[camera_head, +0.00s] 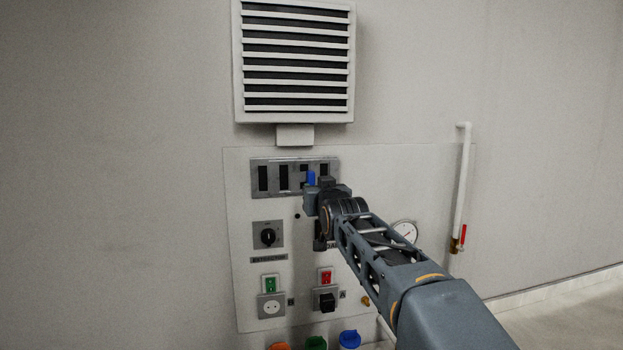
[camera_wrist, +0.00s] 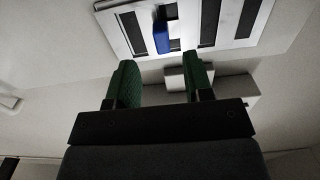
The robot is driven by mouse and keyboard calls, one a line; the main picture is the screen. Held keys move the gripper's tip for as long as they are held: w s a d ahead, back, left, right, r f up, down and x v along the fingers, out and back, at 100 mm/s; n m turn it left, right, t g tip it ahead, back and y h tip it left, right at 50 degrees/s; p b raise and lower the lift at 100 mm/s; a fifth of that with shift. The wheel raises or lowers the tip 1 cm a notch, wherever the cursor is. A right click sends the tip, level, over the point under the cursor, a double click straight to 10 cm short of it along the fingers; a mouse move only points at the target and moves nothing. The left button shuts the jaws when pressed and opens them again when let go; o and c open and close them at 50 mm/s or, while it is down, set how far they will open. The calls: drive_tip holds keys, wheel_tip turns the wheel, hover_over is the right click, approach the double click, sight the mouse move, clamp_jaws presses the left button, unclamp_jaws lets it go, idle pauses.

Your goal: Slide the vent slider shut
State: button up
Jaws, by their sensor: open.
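The vent slider is a grey metal plate (camera_head: 273,189) with a row of dark slots, set high on the white wall panel. Its blue tab (camera_head: 311,177) stands toward the right end of the plate in the head view. My gripper (camera_head: 315,190) is at the plate's right part, close to the tab, and my wrist hides some of the plate. In the wrist view, the blue tab (camera_wrist: 162,38) lies just beyond the green fingertips of my gripper (camera_wrist: 161,62), in line with the gap between them. The fingers are apart with nothing between them.
A louvred grille (camera_head: 294,62) juts out above the plate. Below are a black rotary knob (camera_head: 267,235), a green switch (camera_head: 270,284), a red switch (camera_head: 325,276) and a socket (camera_head: 271,306). A gauge (camera_head: 405,231) and a white pipe (camera_head: 462,185) stand to the right.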

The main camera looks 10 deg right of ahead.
sight(311, 184)
drive_tip(key=w+p, duration=0.2)
drive_tip(key=w, duration=0.6)
drive_tip(key=shift+c, duration=0.5)
clamp_jaws()
drive_tip(key=shift+a, duration=0.1)
